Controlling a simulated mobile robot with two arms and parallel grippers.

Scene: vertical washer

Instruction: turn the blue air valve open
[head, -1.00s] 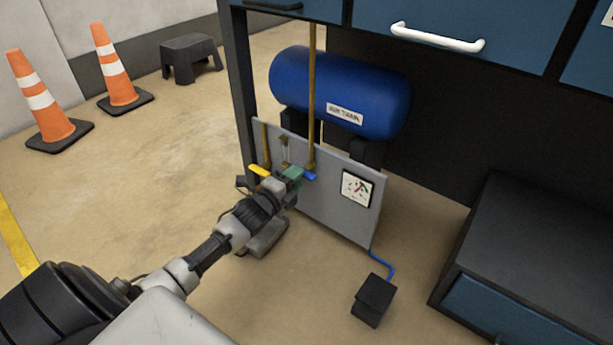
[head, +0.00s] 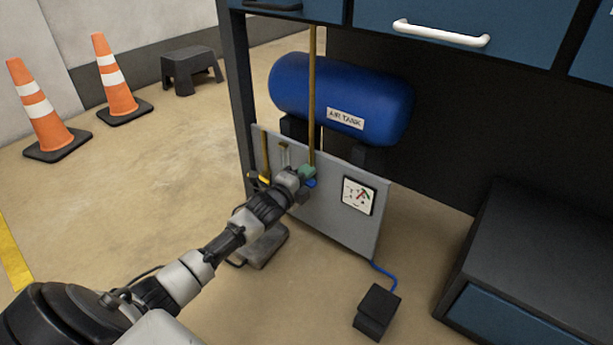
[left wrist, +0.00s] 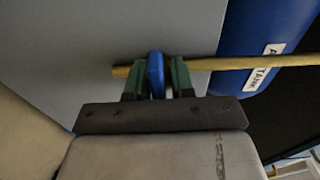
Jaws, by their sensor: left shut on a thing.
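The blue air valve handle (head: 311,184) sits on the grey panel below the blue air tank, at the foot of a brass pipe (head: 312,100). My left gripper (head: 307,173) reaches the panel from the lower left and is shut on the handle. In the left wrist view the blue handle (left wrist: 156,74) stands between the two green fingers of the gripper (left wrist: 157,80), with the brass pipe (left wrist: 225,65) running behind. The valve body is mostly hidden by my fingers. My right gripper is not in view.
The grey panel (head: 325,218) carries a gauge (head: 358,195) and a yellow handle (head: 264,180) partly behind my wrist. The blue air tank (head: 335,92) is above. A black pedal box (head: 376,312) lies in front; a dark cabinet (head: 540,240) stands right.

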